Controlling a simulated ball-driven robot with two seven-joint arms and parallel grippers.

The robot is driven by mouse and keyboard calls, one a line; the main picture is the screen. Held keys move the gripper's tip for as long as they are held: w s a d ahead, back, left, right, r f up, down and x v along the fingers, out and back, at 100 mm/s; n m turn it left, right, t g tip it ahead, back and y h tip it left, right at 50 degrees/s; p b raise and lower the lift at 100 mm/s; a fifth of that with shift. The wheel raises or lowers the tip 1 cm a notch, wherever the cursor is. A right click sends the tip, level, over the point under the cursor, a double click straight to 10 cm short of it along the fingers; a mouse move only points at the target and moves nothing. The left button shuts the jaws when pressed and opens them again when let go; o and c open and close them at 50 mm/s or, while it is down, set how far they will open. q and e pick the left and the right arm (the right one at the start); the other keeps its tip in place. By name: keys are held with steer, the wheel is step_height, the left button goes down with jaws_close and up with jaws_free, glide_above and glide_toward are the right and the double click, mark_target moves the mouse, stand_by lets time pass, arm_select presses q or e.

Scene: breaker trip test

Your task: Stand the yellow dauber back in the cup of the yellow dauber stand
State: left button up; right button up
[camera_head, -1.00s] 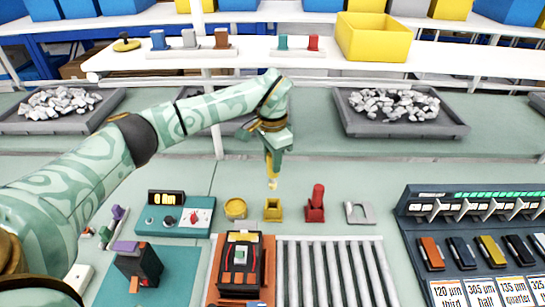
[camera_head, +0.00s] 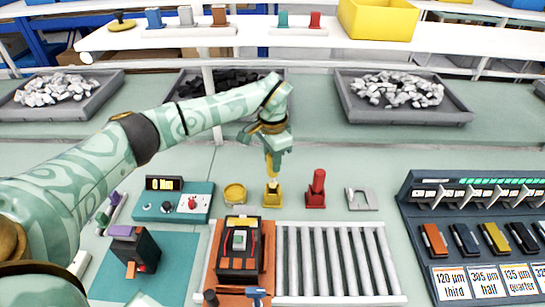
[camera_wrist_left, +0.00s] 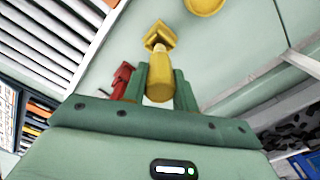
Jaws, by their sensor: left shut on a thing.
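The yellow dauber (camera_head: 269,163) hangs upright in my left gripper (camera_head: 272,158), just above or at the cup of the yellow dauber stand (camera_head: 273,198). In the left wrist view the gripper (camera_wrist_left: 161,85) is shut on the yellow dauber (camera_wrist_left: 159,86), with a finger on each side. Its pale tip points at the yellow stand (camera_wrist_left: 160,36). I cannot tell whether the tip is inside the cup. My right gripper is not in view.
A red dauber in its red stand (camera_head: 316,189) is close on the right. A round yellow dish (camera_head: 235,193) is close on the left. A grey bracket (camera_head: 361,199) lies further right. A roller conveyor (camera_head: 335,260) and a black device (camera_head: 239,247) are in front.

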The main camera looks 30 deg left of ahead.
mark_target(272, 173)
arm_select(q)
steer(key=shift+r+p, duration=0.1)
steer(key=shift+p, duration=0.25)
stand_by(0.7)
steer(key=shift+p, duration=0.55)
stand_by(0.4)
steer(key=shift+f+b, duration=1.25)
steer(key=shift+f, duration=1.9)
steer(key=o, duration=1.1)
steer(key=shift+c, duration=0.2)
steer(key=shift+r, duration=0.15)
step_height(272, 173, up, 16)
steer(key=shift+r+p, duration=0.1)
steer(key=shift+p, duration=0.9)
